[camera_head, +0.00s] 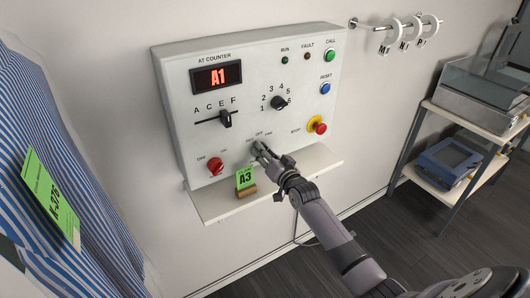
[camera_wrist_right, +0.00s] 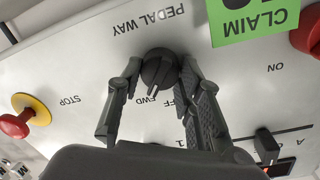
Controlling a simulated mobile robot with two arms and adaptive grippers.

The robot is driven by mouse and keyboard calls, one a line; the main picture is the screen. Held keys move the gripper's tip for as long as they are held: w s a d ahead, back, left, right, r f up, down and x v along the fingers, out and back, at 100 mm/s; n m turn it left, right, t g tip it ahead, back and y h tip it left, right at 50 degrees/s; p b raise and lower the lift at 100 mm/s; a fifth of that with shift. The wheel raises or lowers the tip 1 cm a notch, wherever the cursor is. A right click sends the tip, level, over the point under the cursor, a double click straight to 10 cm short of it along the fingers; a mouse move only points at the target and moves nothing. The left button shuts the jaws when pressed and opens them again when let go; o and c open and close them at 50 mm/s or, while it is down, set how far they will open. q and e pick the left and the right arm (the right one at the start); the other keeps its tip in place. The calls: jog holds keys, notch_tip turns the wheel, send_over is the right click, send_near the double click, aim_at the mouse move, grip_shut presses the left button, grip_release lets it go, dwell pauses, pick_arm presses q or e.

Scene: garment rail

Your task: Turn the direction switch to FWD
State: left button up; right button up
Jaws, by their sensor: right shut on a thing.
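The direction switch (camera_wrist_right: 158,68) is a dark round knob on the control panel, above the words PEDAL WAY in panel terms. In the right wrist view, which shows the panel upside down, its pale pointer line aims toward the FWD label (camera_wrist_right: 153,100). The OFF label beside it is partly covered by a finger. My right gripper (camera_wrist_right: 160,72) is shut on the knob, one finger at each side. In the head view my right gripper (camera_head: 261,153) is at the panel's lower middle and hides most of the knob. My left gripper is not in view.
The panel (camera_head: 180,120) also has a red knob (camera_head: 215,166), a slider (camera_head: 225,118), a numbered dial (camera_head: 279,103) and a red stop button (camera_head: 320,128). A green A3 tag (camera_head: 245,178) stands on the ledge (camera_head: 215,205) close to my gripper. Striped garments (camera_head: 85,235) hang left.

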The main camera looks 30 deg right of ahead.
dwell(0.4)
jog(key=o, duration=0.9)
jog(key=s, duration=1.2)
jog(key=shift+a+r, duration=0.15)
jog(key=shift+r, duration=0.1)
